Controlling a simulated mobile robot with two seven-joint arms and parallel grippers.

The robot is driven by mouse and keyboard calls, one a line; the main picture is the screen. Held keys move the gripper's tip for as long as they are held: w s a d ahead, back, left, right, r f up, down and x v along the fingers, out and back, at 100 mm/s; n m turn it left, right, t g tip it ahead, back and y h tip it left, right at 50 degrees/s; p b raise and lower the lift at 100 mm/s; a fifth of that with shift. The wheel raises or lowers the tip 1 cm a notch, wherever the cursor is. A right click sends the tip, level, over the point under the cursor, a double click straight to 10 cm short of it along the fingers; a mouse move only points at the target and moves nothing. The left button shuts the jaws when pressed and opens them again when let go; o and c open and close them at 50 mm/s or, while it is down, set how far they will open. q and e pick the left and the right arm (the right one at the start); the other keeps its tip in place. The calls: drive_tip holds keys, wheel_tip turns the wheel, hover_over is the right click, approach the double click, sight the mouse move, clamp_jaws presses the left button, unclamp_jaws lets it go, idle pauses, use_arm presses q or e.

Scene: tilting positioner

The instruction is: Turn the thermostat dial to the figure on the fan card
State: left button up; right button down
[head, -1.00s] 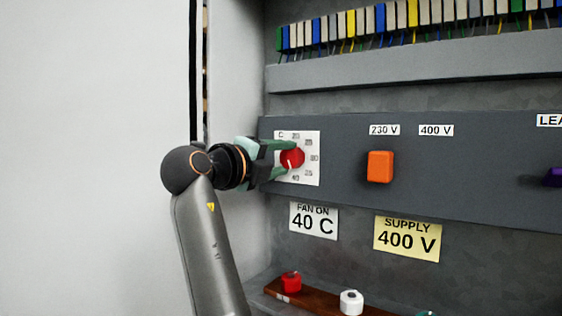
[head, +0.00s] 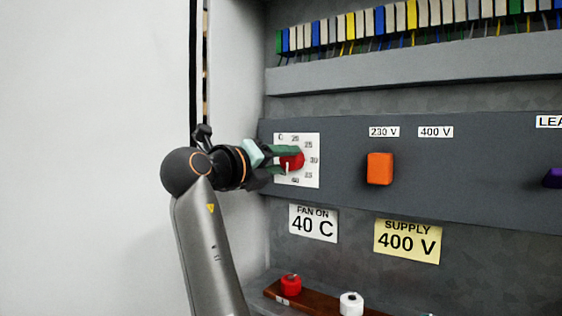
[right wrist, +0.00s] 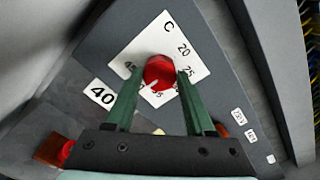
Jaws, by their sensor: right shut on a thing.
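My right gripper (head: 288,160) is shut on the dial, one green finger on each side (right wrist: 159,78). The dial's white mark points downward in the head view, near the 40 at the scale's bottom; I cannot tell whether it lines up exactly. The fan card (head: 313,223) below reads "FAN ON 40 C". Fingers cover part of the dial and scale. My left gripper is not in view.
An orange knob (head: 380,168) under 230 V and 400 V labels is to the right, above a yellow supply card (head: 407,240) reading 400 V. A purple knob (head: 553,178) is at the right edge. A brown strip (head: 319,301) with red and white knobs lies below.

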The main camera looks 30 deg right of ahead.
drive_tip(key=shift+c, duration=1.3)
unclamp_jaws()
drive_tip(key=shift+a, duration=0.1)
drive_tip(key=b+v, duration=0.2)
drive_tip(key=v, duration=1)
drive_tip(key=shift+s, duration=0.2)
drive_tip(key=shift+a+f, duration=0.1)
drive_tip(key=shift+a, duration=0.05)
